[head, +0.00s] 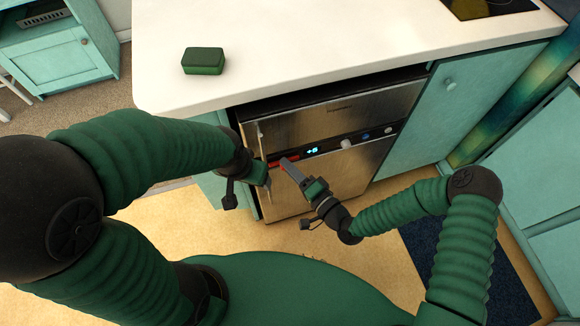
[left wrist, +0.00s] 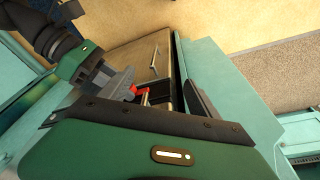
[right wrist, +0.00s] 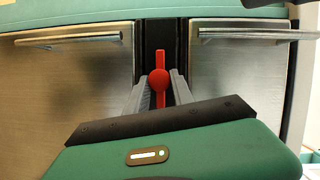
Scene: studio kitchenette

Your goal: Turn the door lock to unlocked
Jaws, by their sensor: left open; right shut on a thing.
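The door lock (head: 274,164) is a red lever on the black strip between two steel doors. In the right wrist view the lock (right wrist: 160,62) has a round red hub and a bar lying lengthwise across the narrow black strip. My right gripper (head: 285,164) is shut on the lock, with one grey finger on each side of the red bar in the right wrist view (right wrist: 160,92). My left gripper (head: 264,184) is open and empty, close to the left edge of the steel front. The left wrist view shows a bit of the red lock (left wrist: 140,90) beyond its fingers.
The steel appliance (head: 355,170) has a lit blue display (head: 312,150) and knobs along the strip. A dark blue mat (head: 460,265) lies at right.

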